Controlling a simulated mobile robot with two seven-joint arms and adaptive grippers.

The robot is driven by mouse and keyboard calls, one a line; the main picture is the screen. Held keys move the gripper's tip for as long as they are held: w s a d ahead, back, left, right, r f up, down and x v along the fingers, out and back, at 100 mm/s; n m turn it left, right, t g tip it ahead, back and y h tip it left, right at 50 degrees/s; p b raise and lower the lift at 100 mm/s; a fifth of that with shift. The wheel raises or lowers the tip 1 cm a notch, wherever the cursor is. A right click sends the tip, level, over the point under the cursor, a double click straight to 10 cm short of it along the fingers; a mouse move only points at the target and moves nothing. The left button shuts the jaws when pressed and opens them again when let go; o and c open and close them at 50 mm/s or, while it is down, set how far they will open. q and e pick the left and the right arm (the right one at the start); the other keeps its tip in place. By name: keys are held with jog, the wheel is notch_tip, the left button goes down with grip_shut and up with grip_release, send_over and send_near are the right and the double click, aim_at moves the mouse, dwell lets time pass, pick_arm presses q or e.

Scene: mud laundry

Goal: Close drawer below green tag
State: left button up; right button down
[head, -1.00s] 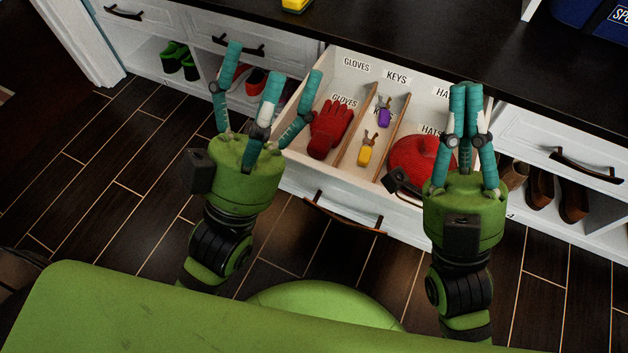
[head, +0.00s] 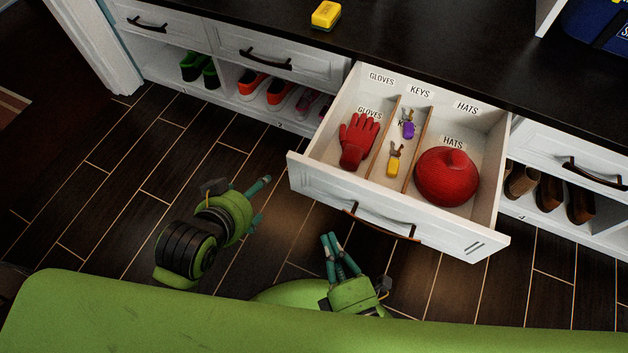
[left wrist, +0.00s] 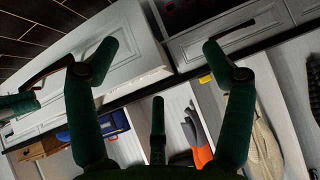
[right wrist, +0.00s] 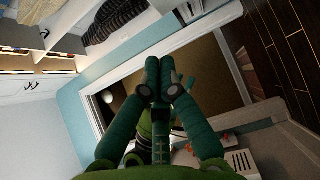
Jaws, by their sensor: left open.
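The open drawer (head: 400,214) is pulled out from the white cabinet under the dark countertop. It holds a red glove (head: 358,141), keys with purple (head: 408,129) and yellow (head: 395,164) fobs, and a red hat (head: 446,176), split by wooden dividers. No green tag can be made out. My left gripper (head: 259,202) is low, left of the drawer front and apart from it; its spread, empty fingers also show in the left wrist view (left wrist: 158,62). My right gripper (head: 331,240) is below and in front of the drawer handle (head: 382,221), fingers together with nothing seen between them.
Shut drawers flank the open one, at left (head: 267,60) and right (head: 575,160). Open shelves below hold several shoes (head: 281,95). A yellow sponge-like block (head: 326,15) and a blue container (head: 598,25) are on the countertop (head: 440,50). Dark floor in front is clear.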

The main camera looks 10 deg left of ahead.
jog(key=b, duration=0.2)
send_near(315, 169)
jog(key=a, duration=0.3)
pick_arm(q)
jog(key=w+d+r+t+h, duration=0.1)
jog(key=w+r+t, duration=0.1)
jog(key=r, duration=0.2)
jog(key=w+d+r+t+h, duration=0.1)
jog(key=w+d+r+t, duration=0.1)
jog(key=r+t, duration=0.1)
jog(key=w+d+r+m+t, duration=0.1)
jog(key=d+r+t, duration=0.1)
jog(key=r, duration=0.3)
jog(key=shift+w+t+h, duration=0.3)
jog(key=shift+w+h, duration=0.1)
pick_arm(e)
jog(key=shift+w+d, duration=0.2)
jog(key=shift+w, duration=2.15)
pick_arm(q)
jog(key=shift+f, duration=0.1)
